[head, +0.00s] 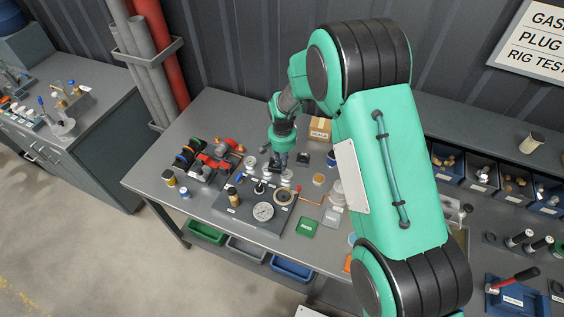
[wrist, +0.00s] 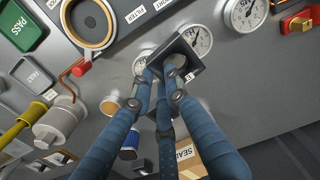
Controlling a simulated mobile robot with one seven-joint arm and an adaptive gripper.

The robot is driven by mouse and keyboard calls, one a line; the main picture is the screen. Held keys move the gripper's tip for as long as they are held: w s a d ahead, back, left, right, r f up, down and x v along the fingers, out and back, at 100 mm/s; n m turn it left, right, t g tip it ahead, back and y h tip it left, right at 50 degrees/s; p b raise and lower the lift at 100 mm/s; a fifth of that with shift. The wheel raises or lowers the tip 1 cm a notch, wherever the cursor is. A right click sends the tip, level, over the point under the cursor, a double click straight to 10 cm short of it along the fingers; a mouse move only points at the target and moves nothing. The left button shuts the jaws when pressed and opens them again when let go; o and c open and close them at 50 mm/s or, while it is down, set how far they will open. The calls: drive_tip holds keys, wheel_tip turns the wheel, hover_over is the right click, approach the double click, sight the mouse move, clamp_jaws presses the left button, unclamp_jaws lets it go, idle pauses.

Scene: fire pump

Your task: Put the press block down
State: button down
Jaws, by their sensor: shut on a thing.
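My gripper (wrist: 165,82) has blue jointed fingers closed on the block's near side. The block appears in front of the white-faced gauges, partly covering one of them. I cannot tell whether it touches the surface below. In the head view my gripper (head: 278,160) points down over the back middle of the grey workbench (head: 160,160), behind the dark test plate (head: 240,207). The block is too small to make out clearly there.
Gauges (wrist: 243,13) stand close around the block. A cardboard seals box (head: 320,128) is behind right of my gripper. Red-and-black valve parts (head: 210,160) stand left. A green pass pad (head: 307,227) and grey fault pad (head: 332,216) lie at front right.

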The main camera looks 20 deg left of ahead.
idle(0.4)
drive_tip(key=w+d+r+m+p, duration=0.1)
drive_tip(key=w+d+r+p, duration=0.1)
drive_tip(key=w+d+r, duration=0.2)
drive_tip(key=w+d+r+m+p, duration=0.1)
drive_tip(key=w+d+r+p, duration=0.2)
drive_tip(key=w+d, duration=0.6)
drive_tip(key=d+r, duration=0.1)
drive_tip(key=d, duration=0.2)
drive_tip(key=shift+w+d+r, duration=0.2)
drive_tip(key=shift+d+r, duration=0.05)
drive_tip(key=shift+r, duration=0.15)
drive_tip(key=p, duration=0.2)
approach(321, 130)
drive_tip(key=shift+w+d+f, duration=0.25)
drive_tip(key=shift+w+d, duration=0.25)
drive_tip(key=shift+w, duration=0.25)
drive_tip(key=shift+w+d+f, duration=0.2)
drive_tip(key=shift+w+d, duration=0.3)
drive_tip(key=shift+w, duration=0.2)
drive_tip(key=shift+w, duration=0.1)
drive_tip(key=shift+w+a, duration=0.15)
drive_tip(key=shift+w, duration=0.05)
drive_tip(key=shift+f+p, duration=0.75)
drive_tip(key=shift+f, duration=1)
drive_tip(key=shift+f, duration=0.15)
